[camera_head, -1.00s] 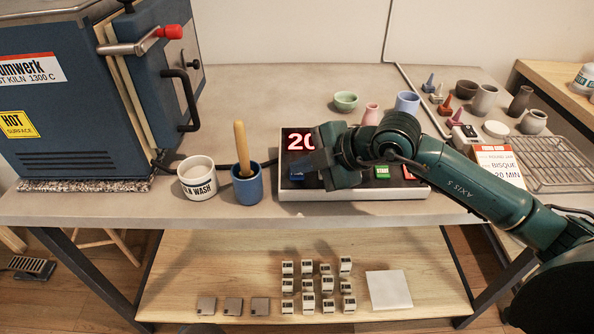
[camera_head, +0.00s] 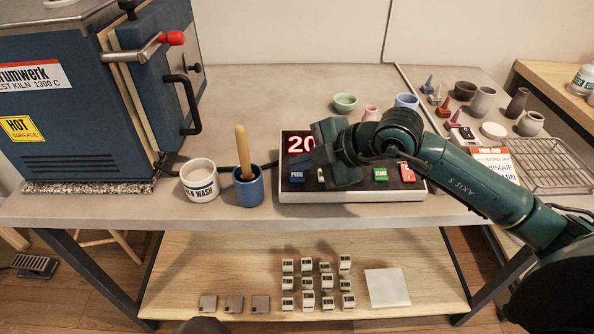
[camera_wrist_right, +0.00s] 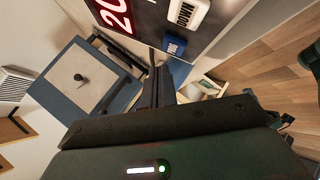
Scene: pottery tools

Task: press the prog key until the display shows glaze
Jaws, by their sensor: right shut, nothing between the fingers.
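The control panel (camera_head: 345,196) lies on the bench with a dark face and a red display (camera_head: 297,144). The display's visible part reads 20; the rest is hidden behind my right gripper. The blue PROG key (camera_head: 297,176) shows at the panel's left; it also shows in the wrist view (camera_wrist_right: 174,47). My right gripper (camera_head: 322,164) is shut and empty over the panel, just right of the PROG key. In the wrist view its fingertips (camera_wrist_right: 158,68) appear close beside that key; contact cannot be told. My left gripper is out of view.
A white key (camera_wrist_right: 187,14) sits beside PROG; a green START key (camera_head: 380,175) and red key (camera_head: 407,173) are farther right. A blue cup (camera_head: 248,190) with a wooden handle and a white wash pot (camera_head: 199,181) stand left. The kiln (camera_head: 75,110) is far left.

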